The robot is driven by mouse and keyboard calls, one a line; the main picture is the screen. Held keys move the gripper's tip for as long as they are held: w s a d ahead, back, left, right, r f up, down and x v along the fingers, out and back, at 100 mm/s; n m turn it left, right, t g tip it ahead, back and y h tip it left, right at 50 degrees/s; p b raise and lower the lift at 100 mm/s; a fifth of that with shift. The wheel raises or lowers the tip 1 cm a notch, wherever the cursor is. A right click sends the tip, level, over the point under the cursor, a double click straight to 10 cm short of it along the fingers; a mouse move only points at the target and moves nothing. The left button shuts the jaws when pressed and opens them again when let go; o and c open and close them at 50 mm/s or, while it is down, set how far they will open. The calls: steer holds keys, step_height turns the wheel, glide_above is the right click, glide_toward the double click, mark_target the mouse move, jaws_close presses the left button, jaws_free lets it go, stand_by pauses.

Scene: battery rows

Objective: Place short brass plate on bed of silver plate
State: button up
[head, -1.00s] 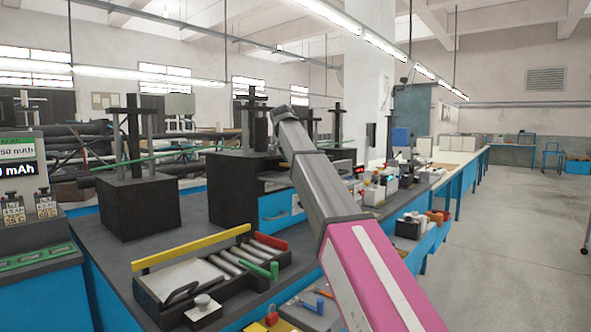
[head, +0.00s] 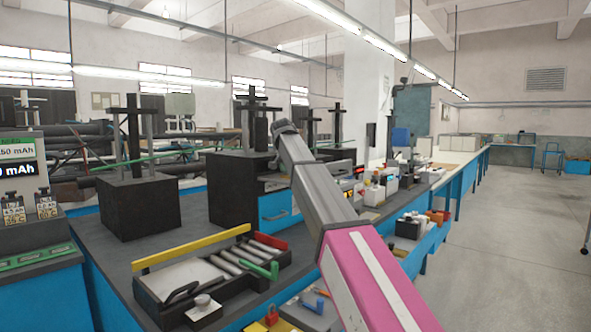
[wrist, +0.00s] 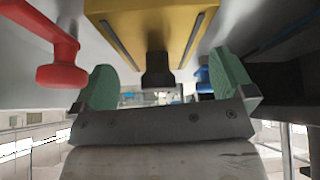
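My gripper (wrist: 163,80) is open in the wrist view, its two green fingers spread wide. A brass-yellow block (wrist: 150,28), probably the short brass plate, shows above and between the fingers. Its black knob (wrist: 157,70) lies between them with a gap on both sides. In the head view my gripper is out of sight; only my arm shows. A dark tray (head: 160,311) on the bench has a pale silver bed (head: 185,277), with a small silver knob (head: 203,301) at its front. I cannot tell whether this is the silver plate.
The tray also carries a yellow bar (head: 192,250), several rollers, a red bar (head: 268,241) and a green handle (head: 268,271). Black blocks (head: 139,205) stand behind.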

steer(key=v, duration=1.2)
steer(key=shift+a, duration=0.1)
